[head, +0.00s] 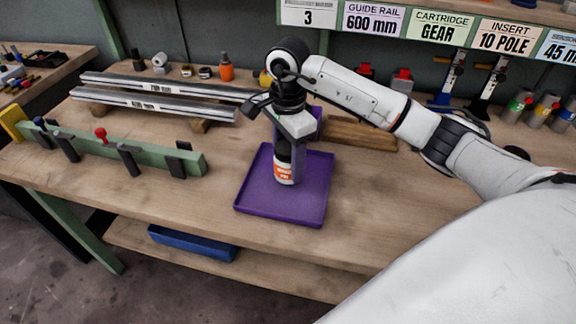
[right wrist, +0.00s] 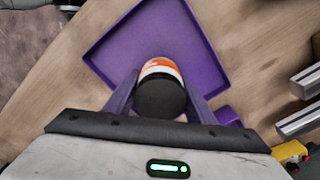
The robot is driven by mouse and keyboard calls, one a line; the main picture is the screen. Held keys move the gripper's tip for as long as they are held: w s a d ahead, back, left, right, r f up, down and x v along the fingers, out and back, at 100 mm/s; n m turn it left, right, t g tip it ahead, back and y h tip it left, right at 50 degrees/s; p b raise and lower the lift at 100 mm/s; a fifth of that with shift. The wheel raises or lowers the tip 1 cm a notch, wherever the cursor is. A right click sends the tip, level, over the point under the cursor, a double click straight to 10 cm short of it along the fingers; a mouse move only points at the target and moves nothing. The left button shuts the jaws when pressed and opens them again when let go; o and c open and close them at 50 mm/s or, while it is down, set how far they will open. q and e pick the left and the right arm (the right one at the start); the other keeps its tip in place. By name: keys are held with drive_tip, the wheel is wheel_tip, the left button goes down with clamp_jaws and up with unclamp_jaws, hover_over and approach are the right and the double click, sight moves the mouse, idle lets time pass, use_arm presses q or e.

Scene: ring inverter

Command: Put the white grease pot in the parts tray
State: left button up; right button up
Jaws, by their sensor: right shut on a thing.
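The white grease pot (head: 284,174) has an orange label and a black top. My right gripper (head: 288,158) is shut on it from above, and the pot looks upright. The purple parts tray (head: 254,204) lies flat on the bench below, and the pot shows over its middle in the head view. I cannot tell whether the pot's base touches the tray floor. In the right wrist view, the pot (right wrist: 161,90) sits between the two purplish fingers of my right gripper (right wrist: 160,96), with the tray (right wrist: 150,35) behind it. My left gripper is not in view.
Two metal rails (head: 160,103) and a green fixture with dark clamps (head: 190,162) stand left of the tray. Wooden blocks (head: 355,134) lie behind it. An orange bottle (head: 226,68) stands at the back. The bench right of the tray is clear.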

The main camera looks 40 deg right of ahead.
wheel_tip(320, 180, down, 2)
drive_tip(key=shift+f, duration=0.15)
drive_tip(key=shift+f, duration=0.2)
drive_tip(key=o, duration=1.1)
